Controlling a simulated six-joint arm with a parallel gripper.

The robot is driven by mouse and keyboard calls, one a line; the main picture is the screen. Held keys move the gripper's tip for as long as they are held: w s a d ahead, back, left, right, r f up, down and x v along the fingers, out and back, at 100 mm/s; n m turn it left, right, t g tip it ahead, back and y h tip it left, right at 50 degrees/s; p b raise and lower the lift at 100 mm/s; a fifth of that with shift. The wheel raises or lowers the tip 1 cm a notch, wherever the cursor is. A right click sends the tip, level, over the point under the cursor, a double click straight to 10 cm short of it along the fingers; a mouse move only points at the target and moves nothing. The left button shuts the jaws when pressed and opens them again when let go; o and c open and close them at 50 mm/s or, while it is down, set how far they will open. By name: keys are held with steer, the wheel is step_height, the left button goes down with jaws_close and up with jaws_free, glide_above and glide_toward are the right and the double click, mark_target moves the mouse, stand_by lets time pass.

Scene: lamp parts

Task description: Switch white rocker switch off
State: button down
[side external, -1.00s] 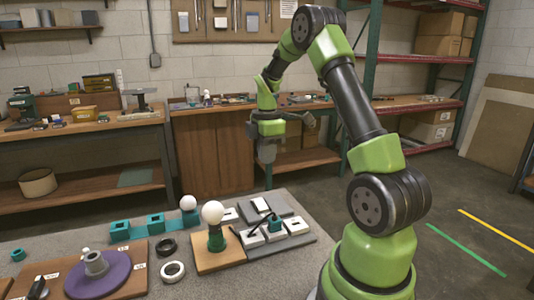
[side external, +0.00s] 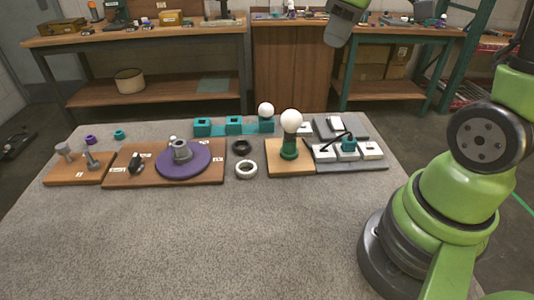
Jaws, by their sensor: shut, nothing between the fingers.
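A grey board (side external: 374,166) at the right of the table carries several small white blocks. One white block (side external: 371,150) with a small dark mark is at its front right, and another (side external: 324,153) is at its front left with a thin black bar over it. A teal piece (side external: 348,142) stands between them. Another white block (side external: 335,123) sits at the back. Which one is the rocker switch, and its position, is too small to tell. My gripper (side external: 338,31) is at the top edge, shut and empty, above and beyond the board, apart from it.
A white bulb (side external: 291,121) stands upright on a green base on a wooden board just left of the grey board. Teal blocks (side external: 234,126), black and white rings (side external: 246,169) and a purple disc (side external: 196,168) lie further left. The front table is clear.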

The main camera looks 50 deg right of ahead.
steer(key=s+a+r+m+t, duration=0.1)
steer(key=s+a+r+m, duration=0.1)
steer(key=s+a, duration=0.2)
steer(key=shift+a+r+m+t+y, duration=0.3)
steer(key=shift+a+m+t, duration=0.1)
steer(key=shift+a, duration=0.8)
steer(key=c, duration=1.8)
jaws_free()
steer(key=s+a+m+t+y, duration=0.1)
steer(key=s+a+m, duration=0.1)
steer(key=s, duration=0.1)
steer(key=s+a+m+t, duration=0.1)
steer(key=s+a, duration=0.2)
steer(key=shift+f+m+y, duration=0.1)
steer(key=shift+m+y, duration=0.3)
steer(key=o, duration=0.7)
steer(key=shift+s+a, duration=0.1)
steer(key=shift+s, duration=0.05)
steer(key=o, duration=0.3)
steer(key=shift+w+m, duration=0.25)
steer(key=shift+m, duration=0.05)
steer(key=m+g+h, duration=0.2)
steer(key=m+g, duration=0.3)
steer(key=g, duration=0.2)
glide_above(339, 129)
step_height(339, 129, down, 19)
step_height(339, 129, down, 10)
